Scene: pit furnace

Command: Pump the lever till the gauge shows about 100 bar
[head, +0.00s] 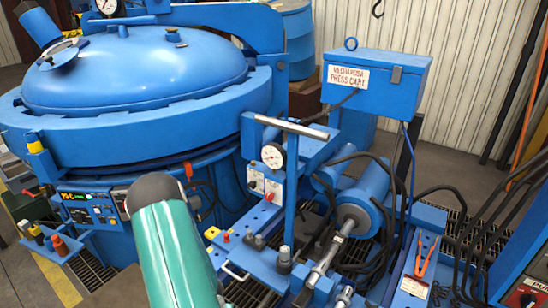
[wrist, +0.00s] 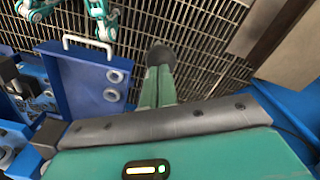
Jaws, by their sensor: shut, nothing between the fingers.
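The pump lever is most likely the upright blue post with a silver crossbar (head: 291,127) on top, in the middle of the head view. The round white pressure gauge (head: 272,155) sits just left of the post on a blue panel. Its needle is too small to read. My gripper (wrist: 160,56) shows in the wrist view with its fingers together, dark at the tips, over the floor grating and holding nothing. I cannot make out the fingers in the head view, and the lever is not clear in the wrist view.
A large blue furnace (head: 130,70) fills the left. A blue box labelled press cart (head: 375,80) and cylinder (head: 362,205) stand right of the lever, with black hoses around. Orange-handled pliers (head: 426,257) lie at right. A blue panel (wrist: 95,85) shows beside my gripper.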

